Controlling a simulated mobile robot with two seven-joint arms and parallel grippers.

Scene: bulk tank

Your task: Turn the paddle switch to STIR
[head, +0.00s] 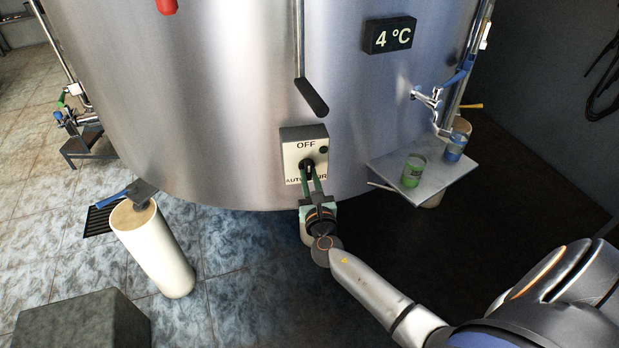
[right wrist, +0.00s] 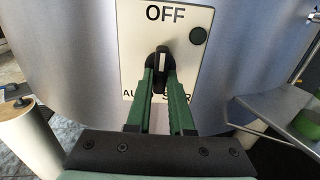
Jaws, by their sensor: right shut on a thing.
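The switch plate (head: 291,136) is a pale panel on the front of the steel tank; it also fills the middle of the right wrist view (right wrist: 190,20). It reads OFF at the top, with AUTO at lower left and STIR at lower right partly hidden by my fingers. The black paddle switch (right wrist: 162,57) has a white line and stands about upright, toward OFF. My right gripper (head: 308,174) has its green fingers shut on the paddle, reaching from below; they also show in the right wrist view (right wrist: 161,80). My left gripper is out of view.
A black-gripped lever (head: 311,97) hangs just above the plate. A grey shelf (head: 440,183) with a green cup (head: 413,170) and a blue cup (head: 454,147) is at right. A cream cylinder (head: 155,250) stands at left, near a grey block (head: 80,322).

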